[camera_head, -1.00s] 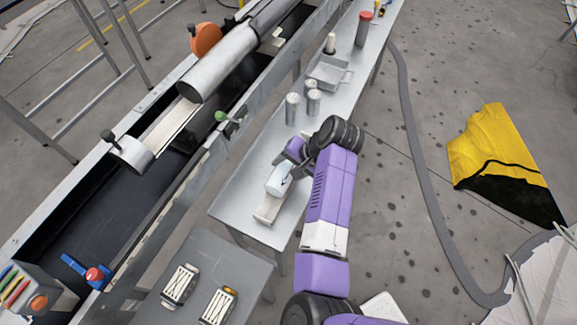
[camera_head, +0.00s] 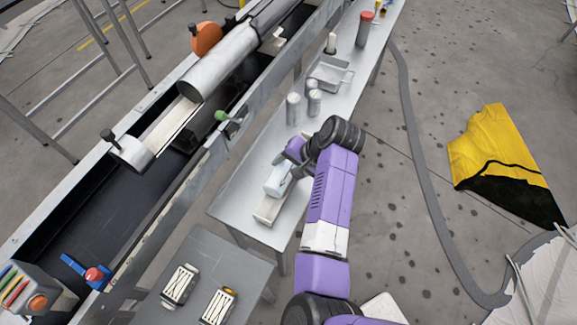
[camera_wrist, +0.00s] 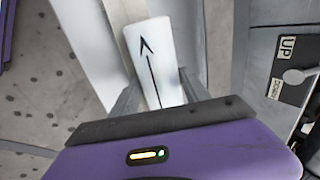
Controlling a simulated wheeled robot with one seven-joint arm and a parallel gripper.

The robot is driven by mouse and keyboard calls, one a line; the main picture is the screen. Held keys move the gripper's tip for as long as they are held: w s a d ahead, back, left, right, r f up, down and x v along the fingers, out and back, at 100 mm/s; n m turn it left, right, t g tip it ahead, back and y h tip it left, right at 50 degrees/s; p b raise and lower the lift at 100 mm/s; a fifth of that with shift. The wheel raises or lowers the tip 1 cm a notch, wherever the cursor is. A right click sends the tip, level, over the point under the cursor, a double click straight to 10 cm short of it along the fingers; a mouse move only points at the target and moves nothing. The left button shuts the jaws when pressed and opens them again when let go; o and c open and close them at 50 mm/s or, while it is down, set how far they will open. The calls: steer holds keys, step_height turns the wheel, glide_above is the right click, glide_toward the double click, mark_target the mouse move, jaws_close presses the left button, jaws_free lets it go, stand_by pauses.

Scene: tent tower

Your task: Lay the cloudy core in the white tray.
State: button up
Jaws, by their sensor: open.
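The cloudy core (camera_head: 277,181), a pale whitish cylinder, lies lengthwise over the far part of the narrow white tray (camera_head: 267,211). The tray rests on the grey bench, and its near end is bare. In the wrist view the core (camera_wrist: 152,55) shows a black arrow on its upper side, with a strip of the white tray (camera_wrist: 126,12) beyond it. My gripper (camera_wrist: 160,82) is open, with one finger on each side of the core. In the head view my gripper (camera_head: 291,160) is at the core's far end and partly hides it. Full contact between core and tray is hidden.
Grey cylinders (camera_head: 293,109), a shallow grey pan (camera_head: 328,75) and a red-capped cylinder (camera_head: 364,30) stand farther along the bench. A rail (camera_head: 190,170) with a large metal tube runs along the left. A lower table (camera_head: 212,262) holds two small racks.

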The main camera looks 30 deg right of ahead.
steer(key=v, duration=0.7)
steer(key=shift+s+d+r, duration=0.15)
steer(key=shift+s+r, duration=0.05)
steer(key=shift+r, duration=0.1)
stand_by(0.3)
